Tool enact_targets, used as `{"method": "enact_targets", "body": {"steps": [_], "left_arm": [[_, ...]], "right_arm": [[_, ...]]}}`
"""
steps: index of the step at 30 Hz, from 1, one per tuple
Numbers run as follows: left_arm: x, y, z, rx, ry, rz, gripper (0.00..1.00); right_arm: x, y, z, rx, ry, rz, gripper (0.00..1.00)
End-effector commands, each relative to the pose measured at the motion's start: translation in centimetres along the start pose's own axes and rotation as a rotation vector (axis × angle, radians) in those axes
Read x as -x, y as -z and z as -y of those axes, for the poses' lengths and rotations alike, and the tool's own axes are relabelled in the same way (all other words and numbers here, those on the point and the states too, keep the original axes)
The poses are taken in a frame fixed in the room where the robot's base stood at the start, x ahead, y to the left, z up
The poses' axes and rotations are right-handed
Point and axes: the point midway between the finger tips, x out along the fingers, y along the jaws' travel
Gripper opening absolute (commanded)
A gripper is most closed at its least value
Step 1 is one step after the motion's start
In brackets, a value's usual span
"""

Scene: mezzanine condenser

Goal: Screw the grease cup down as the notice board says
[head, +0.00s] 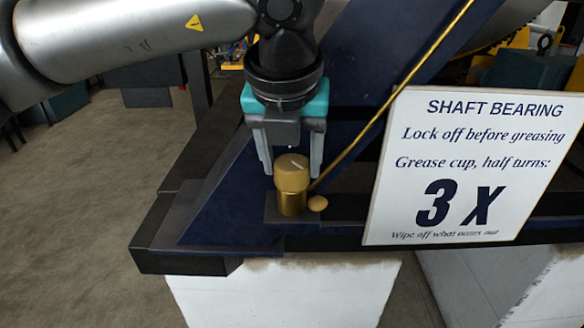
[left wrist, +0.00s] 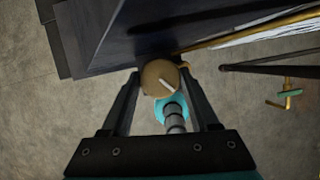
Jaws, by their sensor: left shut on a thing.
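The brass grease cup (head: 291,200) stands upright on a dark ledge. Its knurled-looking cap (head: 292,180) has a white line on top, which also shows in the left wrist view on the cap (left wrist: 160,78). My left gripper (head: 291,172) points down from above, its two grey fingers on either side of the cap and shut on it. The notice board (head: 408,190) at the right reads "SHAFT BEARING, Lock off before greasing, Grease cup, half turns: 3 X", with a line below about wiping off. My right gripper is not in view.
A thin brass pipe (head: 395,95) slants up to the right from there. A dark blue beam (head: 350,75) rises behind. A white block (head: 285,290) stands below the ledge. Open floor (head: 80,190) lies to the left.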

Motion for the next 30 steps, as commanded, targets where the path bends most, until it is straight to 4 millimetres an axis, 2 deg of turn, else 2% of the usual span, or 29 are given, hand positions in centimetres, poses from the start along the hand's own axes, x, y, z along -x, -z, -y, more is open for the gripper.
{"method": "enact_targets", "body": {"steps": [1, 3, 12, 21, 30], "left_arm": [[-0.4, 0.1, 0.0, -0.029, 0.016, 0.004, 0.06], [-0.5, 0.1, -0.1, -0.078, 0.037, 0.003, 0.06], [-0.3, 0.0, -0.2, -0.335, 0.144, 0.004, 0.06], [-0.1, -0.2, -0.4, -0.598, 0.254, 0.003, 0.06], [0.0, -0.4, -0.5, -0.860, 0.362, 0.003, 0.06]], "right_arm": [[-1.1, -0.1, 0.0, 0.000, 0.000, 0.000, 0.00], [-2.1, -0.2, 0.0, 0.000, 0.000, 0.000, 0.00], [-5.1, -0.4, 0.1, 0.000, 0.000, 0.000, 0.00], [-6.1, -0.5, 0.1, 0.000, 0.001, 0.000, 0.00], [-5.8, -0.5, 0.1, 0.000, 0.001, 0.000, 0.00]]}}
